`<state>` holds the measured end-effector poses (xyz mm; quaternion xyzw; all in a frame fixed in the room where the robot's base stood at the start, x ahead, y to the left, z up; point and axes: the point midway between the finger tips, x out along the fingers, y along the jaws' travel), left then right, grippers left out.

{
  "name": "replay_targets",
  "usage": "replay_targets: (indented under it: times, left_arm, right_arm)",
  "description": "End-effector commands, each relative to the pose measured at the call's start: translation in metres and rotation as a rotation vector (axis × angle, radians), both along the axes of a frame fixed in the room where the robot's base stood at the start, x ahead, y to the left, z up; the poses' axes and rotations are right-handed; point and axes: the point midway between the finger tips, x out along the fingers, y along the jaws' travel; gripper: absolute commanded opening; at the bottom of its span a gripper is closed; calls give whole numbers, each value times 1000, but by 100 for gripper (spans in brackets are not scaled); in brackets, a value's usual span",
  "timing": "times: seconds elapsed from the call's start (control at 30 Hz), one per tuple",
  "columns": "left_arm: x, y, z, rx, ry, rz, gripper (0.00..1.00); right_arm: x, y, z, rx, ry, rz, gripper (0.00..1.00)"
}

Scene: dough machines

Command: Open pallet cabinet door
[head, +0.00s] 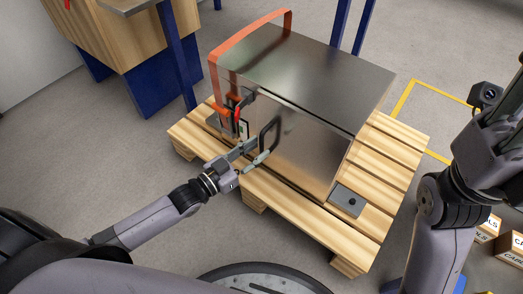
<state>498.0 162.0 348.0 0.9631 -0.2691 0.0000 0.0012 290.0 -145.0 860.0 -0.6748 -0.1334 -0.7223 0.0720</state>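The pallet cabinet (310,75) is a brushed-steel box standing on a wooden pallet. Its front door (305,150) looks shut, flush with the body. A black bar handle (275,126) stands out from the left part of the door. My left gripper (257,152) is at the lower end of this handle. Its two fingers are apart, one on the left and one below, with the handle's end near the gap; I cannot tell whether they touch it. My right arm is at the right edge, and its gripper's fingers do not show.
The wooden pallet (388,180) juts out in front and to the right of the cabinet. An orange curved bar (245,37) rises at the cabinet's left. A wooden table with blue legs stands back left. Labelled boxes (509,248) lie at lower right. Floor at left is clear.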

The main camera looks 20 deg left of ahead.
Motion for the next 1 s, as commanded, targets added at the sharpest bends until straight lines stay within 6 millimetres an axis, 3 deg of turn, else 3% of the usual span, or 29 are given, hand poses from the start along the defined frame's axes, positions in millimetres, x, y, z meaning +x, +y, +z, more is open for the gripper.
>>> replay_targets:
  times: [0.2,0.53,1.0]
  left_arm:
    - [19,-11,-1,-1,-1,0,31]
    - [21,-13,0,1,1,0,31]
    - [21,-13,0,1,1,0,0]
  right_arm:
    - [-5,1,3,-2,-31,-2,42]
    - [-5,1,5,-3,-35,-2,42]
    - [-5,1,5,-3,-36,-2,42]
